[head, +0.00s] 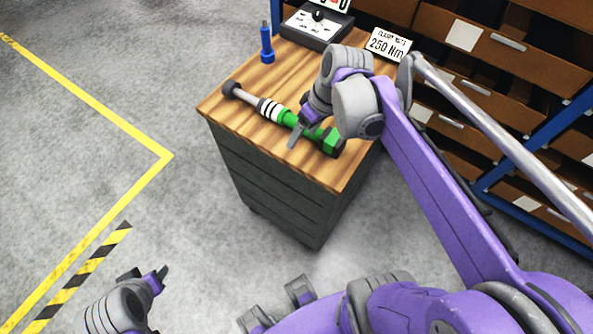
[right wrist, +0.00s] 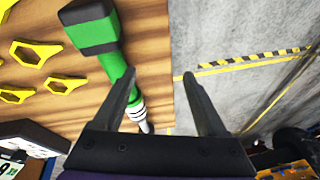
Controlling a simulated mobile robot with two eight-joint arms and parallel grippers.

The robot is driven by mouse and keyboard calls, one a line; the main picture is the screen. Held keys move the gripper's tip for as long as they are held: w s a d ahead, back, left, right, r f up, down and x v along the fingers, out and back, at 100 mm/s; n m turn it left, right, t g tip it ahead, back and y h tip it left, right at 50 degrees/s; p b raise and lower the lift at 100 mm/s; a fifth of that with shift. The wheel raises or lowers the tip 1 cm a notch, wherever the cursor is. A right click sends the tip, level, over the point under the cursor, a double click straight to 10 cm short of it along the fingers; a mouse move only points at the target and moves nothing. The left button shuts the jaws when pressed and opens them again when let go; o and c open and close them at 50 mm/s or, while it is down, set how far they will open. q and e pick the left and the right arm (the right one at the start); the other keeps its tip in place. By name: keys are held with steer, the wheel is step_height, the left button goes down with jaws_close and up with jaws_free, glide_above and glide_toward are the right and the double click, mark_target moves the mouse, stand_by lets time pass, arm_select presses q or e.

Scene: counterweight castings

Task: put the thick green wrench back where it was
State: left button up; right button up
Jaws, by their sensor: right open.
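The thick green wrench (head: 286,118) lies on the wooden top of a cabinet. It has a dark grip end, white bands, a green shaft and a green-and-black head. In the right wrist view the wrench (right wrist: 112,62) shows its head at the upper left, and its shaft runs behind the left finger. My right gripper (head: 301,137) is open over the wrench's head half. In its wrist view the right gripper (right wrist: 162,88) has nothing between its fingertips. My left gripper (head: 146,274) is low at the left, away from the cabinet; its finger gap is unclear.
The cabinet top (head: 235,112) also bears a blue tool (head: 267,45), a grey dial box (head: 315,27) and a 250 Nm sign (head: 388,44). Several yellow hexagonal rings (right wrist: 37,53) show on the wood near the wrench head. Drawer shelving (head: 480,60) stands behind; open floor lies left.

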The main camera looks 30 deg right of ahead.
steer(key=s+a+f+m+t+h, duration=0.1)
steer(key=s+a+f+t+h, duration=0.1)
steer(key=s+a+f, duration=0.5)
steer(key=shift+s+a+m+t, duration=0.3)
steer(key=shift+s+a+m, duration=0.1)
steer(key=shift+s+a, duration=0.35)
steer(key=shift+w, duration=0.1)
steer(key=shift+w+r+p, duration=0.15)
steer(key=shift+r+p, duration=0.2)
steer(key=shift+p, duration=0.05)
